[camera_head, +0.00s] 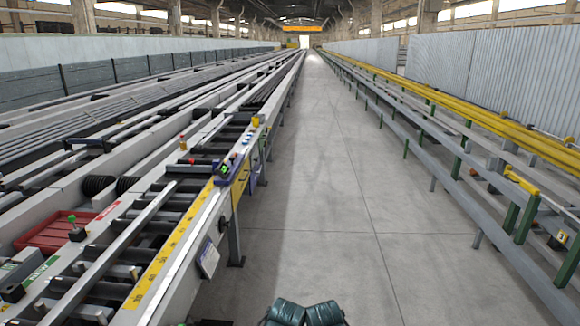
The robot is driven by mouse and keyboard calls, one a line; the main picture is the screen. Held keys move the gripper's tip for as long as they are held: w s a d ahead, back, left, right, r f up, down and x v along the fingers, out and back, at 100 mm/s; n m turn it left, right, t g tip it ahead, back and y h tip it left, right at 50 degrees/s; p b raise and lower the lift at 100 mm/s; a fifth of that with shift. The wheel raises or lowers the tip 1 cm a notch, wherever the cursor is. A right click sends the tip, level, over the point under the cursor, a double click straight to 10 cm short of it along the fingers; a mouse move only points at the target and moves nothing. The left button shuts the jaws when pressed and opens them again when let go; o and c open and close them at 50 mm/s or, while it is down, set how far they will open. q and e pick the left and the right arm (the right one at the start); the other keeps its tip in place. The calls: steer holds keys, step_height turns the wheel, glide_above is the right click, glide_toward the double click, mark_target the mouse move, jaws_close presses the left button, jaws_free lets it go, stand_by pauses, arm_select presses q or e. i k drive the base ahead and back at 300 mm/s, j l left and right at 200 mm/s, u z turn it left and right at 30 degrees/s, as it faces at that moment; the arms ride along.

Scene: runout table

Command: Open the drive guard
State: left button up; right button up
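No part is clearly marked as the drive guard, and I cannot tell for certain which one it is. A yellow panel (240,183) sits on the aisle side of the runout table (183,278), below and right of a small control box (224,171) with a green display. A dark round knob (222,224) and a pale tag plate (208,258) are on the table's side nearer to me. Neither of my grippers shows. Only dark rounded parts, seemingly of my own arms, appear at the bottom edge, well short of the yellow panel.
A wide grey concrete aisle (320,200) runs clear ahead. A table leg (235,243) stands at its left edge. Yellow rails (470,103) and grey beams (450,200) line the right. A red tray (52,234) and a green-knobbed control (76,230) are at left.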

mark_target(237, 190)
steer(key=i, duration=3.45)
steer(key=i+u, duration=0.15)
steer(key=i, duration=0.5)
